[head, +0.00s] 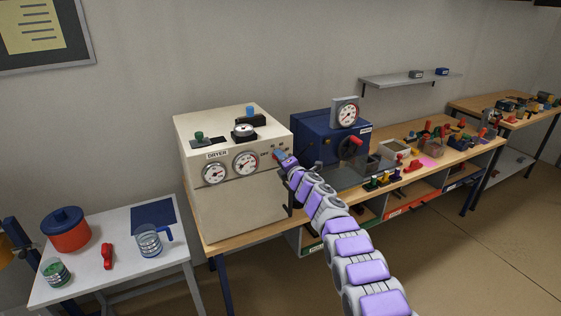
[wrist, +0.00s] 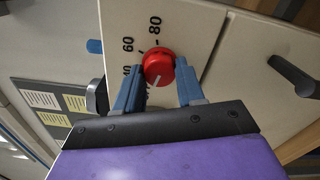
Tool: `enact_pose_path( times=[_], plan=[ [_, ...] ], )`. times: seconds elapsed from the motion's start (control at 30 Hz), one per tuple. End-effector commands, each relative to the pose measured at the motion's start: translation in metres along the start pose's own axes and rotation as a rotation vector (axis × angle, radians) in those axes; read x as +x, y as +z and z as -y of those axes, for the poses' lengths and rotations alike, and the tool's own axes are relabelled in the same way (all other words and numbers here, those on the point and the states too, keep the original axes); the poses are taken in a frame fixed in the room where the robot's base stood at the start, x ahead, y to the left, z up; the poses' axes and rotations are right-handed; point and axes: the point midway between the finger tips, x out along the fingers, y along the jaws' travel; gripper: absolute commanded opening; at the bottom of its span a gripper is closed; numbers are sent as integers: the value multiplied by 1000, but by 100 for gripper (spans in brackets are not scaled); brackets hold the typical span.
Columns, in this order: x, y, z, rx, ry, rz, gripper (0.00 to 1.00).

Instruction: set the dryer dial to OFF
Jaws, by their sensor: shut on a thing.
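The dryer (head: 232,205) is a cream box labelled DRYER, with two round gauges on its front. Its red dial (wrist: 157,62) shows in the wrist view, with 80, 60 and 40 printed around it. The dial's white pointer line aims toward the lower left of that view, on the 40 side. My gripper (wrist: 160,78) is shut on the dial, one blue finger on each side. In the head view my gripper (head: 283,158) is at the upper right of the dryer's front.
A dark door handle (wrist: 293,76) sticks out near the dial. A blue machine (head: 318,138) stands right of the dryer. A white side table (head: 125,255) at the left holds a red pot (head: 68,234) and jars. The floor at the right is clear.

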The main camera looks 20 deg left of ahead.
Motion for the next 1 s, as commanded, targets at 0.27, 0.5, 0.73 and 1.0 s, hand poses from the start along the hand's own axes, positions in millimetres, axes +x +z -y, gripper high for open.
enact_pose_path(
  times=[0.27,0.5,0.73,1.0],
  plan=[
    [0,-2,10,2,-14,-2,8],
    [0,-3,8,2,-11,-2,55],
    [0,-3,3,-1,-5,-1,63],
    [-3,0,0,0,0,1,63]
  ],
)
